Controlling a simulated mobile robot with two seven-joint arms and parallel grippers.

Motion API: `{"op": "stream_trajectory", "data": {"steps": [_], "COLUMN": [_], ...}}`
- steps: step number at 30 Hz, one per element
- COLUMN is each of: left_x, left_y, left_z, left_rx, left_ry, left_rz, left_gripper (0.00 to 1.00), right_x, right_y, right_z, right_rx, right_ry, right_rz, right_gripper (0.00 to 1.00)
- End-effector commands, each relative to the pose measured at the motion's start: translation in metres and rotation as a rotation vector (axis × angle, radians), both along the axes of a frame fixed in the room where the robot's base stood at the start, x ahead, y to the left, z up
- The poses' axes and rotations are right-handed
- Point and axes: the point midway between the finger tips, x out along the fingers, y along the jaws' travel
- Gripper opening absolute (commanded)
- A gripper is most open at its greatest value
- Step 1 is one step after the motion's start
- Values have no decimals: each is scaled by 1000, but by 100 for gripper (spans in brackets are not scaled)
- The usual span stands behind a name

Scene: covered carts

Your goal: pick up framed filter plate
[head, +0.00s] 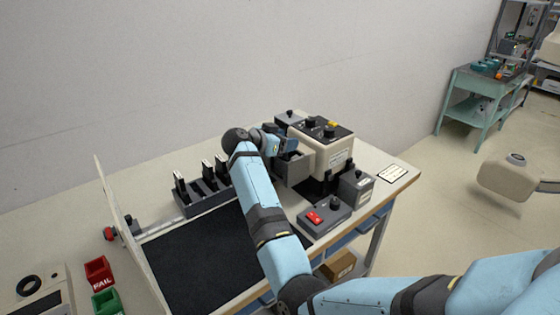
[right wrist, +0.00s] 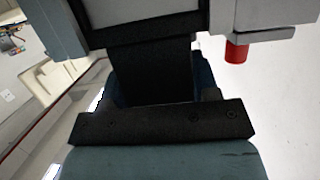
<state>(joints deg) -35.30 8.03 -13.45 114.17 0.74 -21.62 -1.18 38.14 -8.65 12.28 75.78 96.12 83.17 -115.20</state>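I cannot make out the framed filter plate for certain. A dark slotted rack (head: 196,204) on the bench holds a few upright dark pieces (head: 180,182) with pale tops. My right gripper (head: 286,145) is beyond the rack, beside the beige instrument (head: 328,155) and above or near its grey open-topped box (head: 293,168). Its fingertips are partly hidden, and I cannot tell whether it holds anything. In the right wrist view, a grey panel with a dark edge (right wrist: 145,40) lies past the black gripper bar, close up. My left gripper is not in view.
A dark mat (head: 205,260) fills the bench front, with an upright pale panel (head: 125,230) at its left. Right of my arm stand a control box with a red switch (head: 324,217) and a small grey box (head: 355,187). A red FAIL bin (head: 99,271) is at lower left.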

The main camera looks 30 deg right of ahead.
Motion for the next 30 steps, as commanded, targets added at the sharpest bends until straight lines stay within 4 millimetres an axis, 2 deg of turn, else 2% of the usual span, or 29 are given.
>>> {"op": "stream_trajectory", "data": {"steps": [1,2,3,10,14,20,30], "left_x": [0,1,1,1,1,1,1], "left_y": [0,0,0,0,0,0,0], "left_z": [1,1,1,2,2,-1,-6], "left_rx": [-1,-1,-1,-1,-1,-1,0], "left_ry": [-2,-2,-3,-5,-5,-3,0], "left_rz": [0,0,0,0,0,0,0], "left_gripper": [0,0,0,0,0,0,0], "right_x": [0,0,0,0,0,0,0], "right_y": [0,0,0,0,0,0,0], "right_z": [-2,-2,-2,-2,5,32,102], "right_rx": [1,1,1,2,2,1,2], "right_ry": [1,1,0,1,1,-4,-6], "right_rz": [-1,-1,-1,-1,-1,-1,-1], "right_gripper": [25,18,16,16,16,16,16]}}
